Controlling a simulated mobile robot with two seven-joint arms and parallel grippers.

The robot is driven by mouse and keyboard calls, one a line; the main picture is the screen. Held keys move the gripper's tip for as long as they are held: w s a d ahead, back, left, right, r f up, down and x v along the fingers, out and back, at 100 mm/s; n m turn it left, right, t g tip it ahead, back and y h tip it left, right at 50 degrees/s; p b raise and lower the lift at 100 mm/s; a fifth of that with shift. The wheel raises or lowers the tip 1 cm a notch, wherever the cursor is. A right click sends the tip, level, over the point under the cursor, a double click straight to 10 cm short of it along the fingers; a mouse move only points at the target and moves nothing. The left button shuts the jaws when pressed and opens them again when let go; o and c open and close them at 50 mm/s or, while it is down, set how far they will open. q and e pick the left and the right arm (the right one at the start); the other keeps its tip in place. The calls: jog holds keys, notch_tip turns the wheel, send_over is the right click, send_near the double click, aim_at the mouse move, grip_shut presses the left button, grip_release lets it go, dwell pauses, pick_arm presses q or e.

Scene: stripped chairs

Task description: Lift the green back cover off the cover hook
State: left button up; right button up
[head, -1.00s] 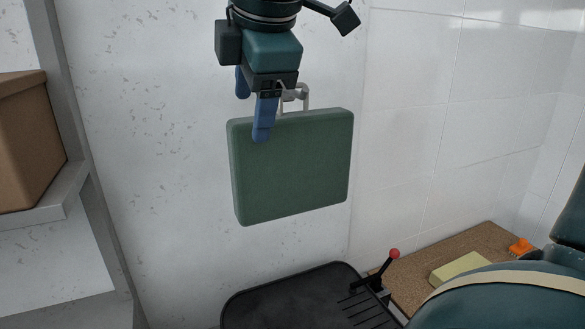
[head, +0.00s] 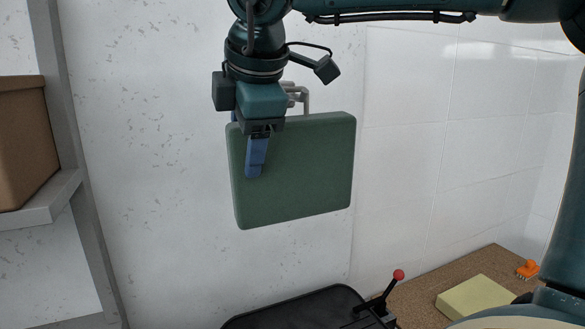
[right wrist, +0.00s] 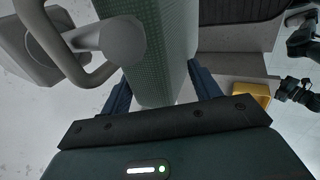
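The green back cover (head: 305,170) hangs upright against the white wall. The grey cover hook (head: 304,98) shows above its top edge, partly hidden by my right gripper. My right gripper (head: 247,150) points down over the cover's upper left part, one blue finger in front and the other mostly hidden behind. In the right wrist view, the cover (right wrist: 165,45) stands between the two spread fingers, and I see no clear squeeze on it. The hook (right wrist: 75,45) is close by at the upper left there. My left gripper is not in the head view.
A brown box (head: 25,140) sits on a grey shelf (head: 40,207) at the left. Below are a black slotted panel (head: 300,308) and a red-knobbed lever (head: 398,275). A yellow block (head: 478,297) and an orange item (head: 527,268) lie on a brown surface at right.

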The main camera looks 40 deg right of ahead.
jog(key=c, duration=0.8)
jog(key=shift+c, duration=0.2)
jog(key=shift+r, duration=0.2)
grip_shut()
jog(key=shift+r, duration=0.2)
jog(key=shift+s+a+r, duration=0.15)
jog(key=shift+s+a, duration=0.05)
jog(key=shift+s, duration=0.45)
